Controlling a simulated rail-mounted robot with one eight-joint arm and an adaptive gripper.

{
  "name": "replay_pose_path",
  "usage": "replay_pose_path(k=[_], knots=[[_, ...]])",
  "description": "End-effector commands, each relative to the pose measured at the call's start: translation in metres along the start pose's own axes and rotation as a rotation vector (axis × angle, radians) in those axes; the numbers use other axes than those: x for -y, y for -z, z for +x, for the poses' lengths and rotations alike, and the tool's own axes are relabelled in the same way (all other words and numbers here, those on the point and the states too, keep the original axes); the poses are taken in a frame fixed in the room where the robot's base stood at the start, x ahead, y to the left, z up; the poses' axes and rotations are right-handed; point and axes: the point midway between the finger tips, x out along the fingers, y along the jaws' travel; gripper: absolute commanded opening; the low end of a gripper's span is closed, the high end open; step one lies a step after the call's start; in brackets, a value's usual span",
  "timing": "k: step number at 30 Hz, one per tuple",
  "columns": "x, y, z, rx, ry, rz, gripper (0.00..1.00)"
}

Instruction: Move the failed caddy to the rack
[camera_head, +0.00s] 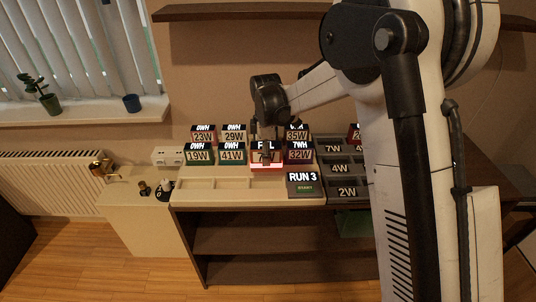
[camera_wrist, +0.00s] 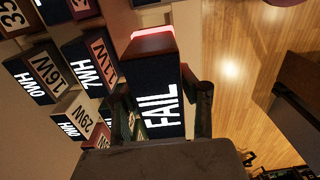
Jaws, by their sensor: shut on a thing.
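The failed caddy (camera_head: 266,158) is a dark block with a white FAIL label and a glowing red band at one end. In the wrist view the failed caddy (camera_wrist: 158,95) lies between the two fingers of my gripper (camera_wrist: 165,105), which is shut on it. In the head view my gripper (camera_head: 266,133) is above the caddy and hides part of its label. I cannot tell whether the caddy is clear of the surface below. A dark rack (camera_head: 343,181) with slots marked 7W, 4W and 2W is to its right, partly hidden by my arm.
Labelled caddies stand close by, including 41W (camera_head: 231,155) on the left and 32W (camera_head: 299,154) on the right. A RUN 3 panel (camera_head: 303,183) is in front of 32W. A pale empty tray (camera_head: 214,184) is at front left. A wall shelf (camera_head: 230,12) hangs above.

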Motion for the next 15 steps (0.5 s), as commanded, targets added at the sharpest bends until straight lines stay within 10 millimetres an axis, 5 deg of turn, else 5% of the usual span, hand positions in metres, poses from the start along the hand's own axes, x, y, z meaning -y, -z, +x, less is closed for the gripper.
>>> replay_pose_path(k=[15], knots=[[0.000,0.000,0.015,0.000,0.000,0.001,0.00]])
